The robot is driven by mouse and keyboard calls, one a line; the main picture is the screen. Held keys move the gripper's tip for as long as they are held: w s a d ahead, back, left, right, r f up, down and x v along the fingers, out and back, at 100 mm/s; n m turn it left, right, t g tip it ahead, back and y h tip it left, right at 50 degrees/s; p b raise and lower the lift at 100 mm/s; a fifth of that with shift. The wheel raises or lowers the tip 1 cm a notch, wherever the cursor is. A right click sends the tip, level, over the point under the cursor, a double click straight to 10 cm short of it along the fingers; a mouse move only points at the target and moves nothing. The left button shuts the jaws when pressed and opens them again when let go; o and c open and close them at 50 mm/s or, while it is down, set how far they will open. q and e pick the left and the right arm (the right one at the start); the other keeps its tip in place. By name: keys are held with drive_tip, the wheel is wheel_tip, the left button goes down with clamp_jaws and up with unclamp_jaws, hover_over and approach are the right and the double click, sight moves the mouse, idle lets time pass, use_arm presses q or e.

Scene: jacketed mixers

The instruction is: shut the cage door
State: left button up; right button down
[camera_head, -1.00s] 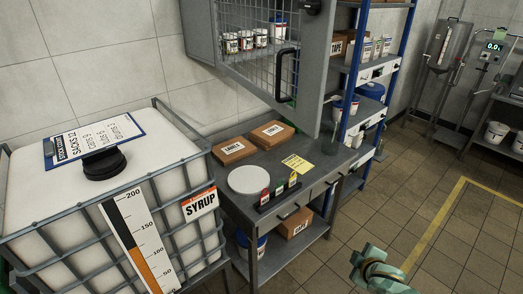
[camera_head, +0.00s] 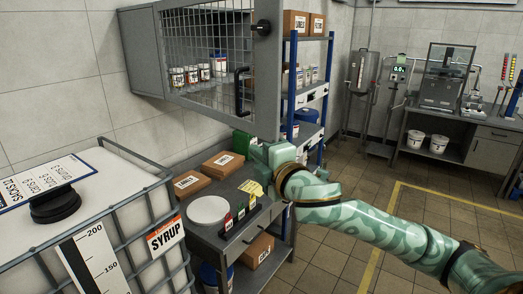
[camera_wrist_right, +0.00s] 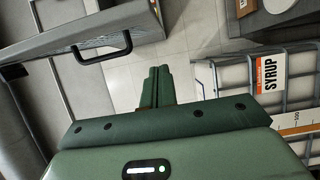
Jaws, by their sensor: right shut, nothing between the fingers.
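The cage is a grey wall cabinet with a wire-mesh door (camera_head: 210,45). The door stands open, swung out towards me, its free edge on the right. Its black handle (camera_head: 240,90) also shows in the right wrist view (camera_wrist_right: 105,50). My right gripper (camera_head: 249,150) is just below the lower free corner of the door, apart from the handle. In the wrist view its green fingers (camera_wrist_right: 160,86) are shut and empty, with the door to their left. Several small jars (camera_head: 197,73) stand inside the cabinet behind the mesh. My left gripper is not in view.
A bench with cartons (camera_head: 222,163), a white round plate (camera_head: 208,210) and small coloured bottles stands below the cage. A caged syrup tank (camera_head: 163,240) is at the front left. Blue-posted shelves (camera_head: 330,90) stand behind the door. The tiled floor at right is open.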

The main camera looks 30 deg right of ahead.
drive_tip(key=w+d+b, duration=0.3)
drive_tip(key=w+d, duration=0.1)
drive_tip(key=shift+w, duration=0.25)
drive_tip(key=shift+d, duration=0.2)
